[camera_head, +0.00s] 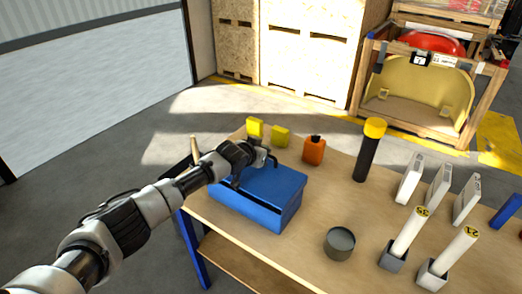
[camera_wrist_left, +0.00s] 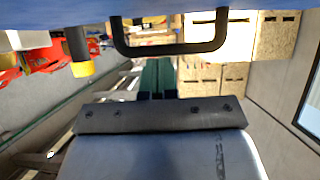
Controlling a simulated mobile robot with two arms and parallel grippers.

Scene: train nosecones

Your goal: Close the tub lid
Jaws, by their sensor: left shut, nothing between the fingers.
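The blue tub (camera_head: 262,212) stands on the near left part of the wooden table. Its blue lid (camera_head: 280,183) lies over the top and looks flat; I cannot tell whether it is fully seated. My left gripper (camera_head: 268,159) is over the lid's far left part. In the left wrist view, which is upside down, the gripper's dark green fingers (camera_wrist_left: 157,78) are together and empty. My right gripper is not in view.
An orange bottle (camera_head: 314,150), yellow items (camera_head: 281,136) and a black yellow-capped cylinder (camera_head: 368,150) stand behind the tub. A grey round tin (camera_head: 340,243) and tubes in holders (camera_head: 400,240) are to its right. Several white boxes (camera_head: 438,188) stand farther right. Bare tabletop lies between.

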